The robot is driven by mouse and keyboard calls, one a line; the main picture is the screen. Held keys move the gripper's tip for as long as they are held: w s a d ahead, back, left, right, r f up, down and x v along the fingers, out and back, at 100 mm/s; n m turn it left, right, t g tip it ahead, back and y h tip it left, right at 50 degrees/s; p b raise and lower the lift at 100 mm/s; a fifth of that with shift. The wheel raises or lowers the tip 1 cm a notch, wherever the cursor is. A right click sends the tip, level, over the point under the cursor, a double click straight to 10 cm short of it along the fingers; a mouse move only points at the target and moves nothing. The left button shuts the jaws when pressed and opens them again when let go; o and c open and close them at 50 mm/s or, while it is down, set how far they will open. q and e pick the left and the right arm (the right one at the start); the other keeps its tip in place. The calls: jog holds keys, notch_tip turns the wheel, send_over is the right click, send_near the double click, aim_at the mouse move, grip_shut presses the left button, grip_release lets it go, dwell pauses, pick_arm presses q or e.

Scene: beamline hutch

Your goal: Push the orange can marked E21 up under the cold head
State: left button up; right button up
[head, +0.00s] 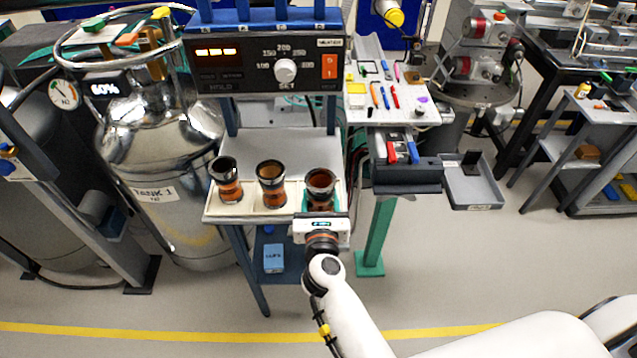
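Three dark-topped orange cans stand upright in a row in a white tray: a left can (228,182), a middle can (271,187) and a right can (320,181). Their markings are too small to read, so I cannot tell which is E21. My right gripper (320,204) is at the right can, with teal finger parts showing by its lower sides. The gripper body hides the can's lower front, and I cannot tell whether the fingers press on it. I cannot identify the cold head for certain. My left gripper is not in view.
The white tray (248,214) sits on a small stand below the heater box (262,62). A silver tank (160,140) stands close on the left. A pen-covered board (388,110) and grey open tray (474,184) are on the right. The floor in front is clear.

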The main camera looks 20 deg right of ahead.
aim_at(322, 184)
jog(key=v, duration=0.3)
jog(key=shift+s+a+f, duration=0.2)
jog(key=shift+s+a, duration=0.1)
jog(key=shift+s, duration=0.05)
jog(key=x, duration=0.5)
jog(key=r+x, duration=0.1)
jog(key=x, duration=0.2)
jog(key=shift+w+d, duration=0.2)
jog(key=shift+d, duration=0.2)
jog(key=s+d+r+n+y, duration=0.1)
jog(key=s+r, duration=0.3)
jog(key=s, duration=0.5)
jog(key=s+d+r+n+y, duration=0.1)
jog(key=s+r, duration=0.4)
jog(key=s, duration=0.5)
jog(key=n+y, duration=0.1)
jog(key=y, duration=0.1)
jog(key=shift+d+r+t+y, duration=0.15)
jog(key=shift+r+t+y, duration=0.05)
jog(key=shift+t+y, duration=0.1)
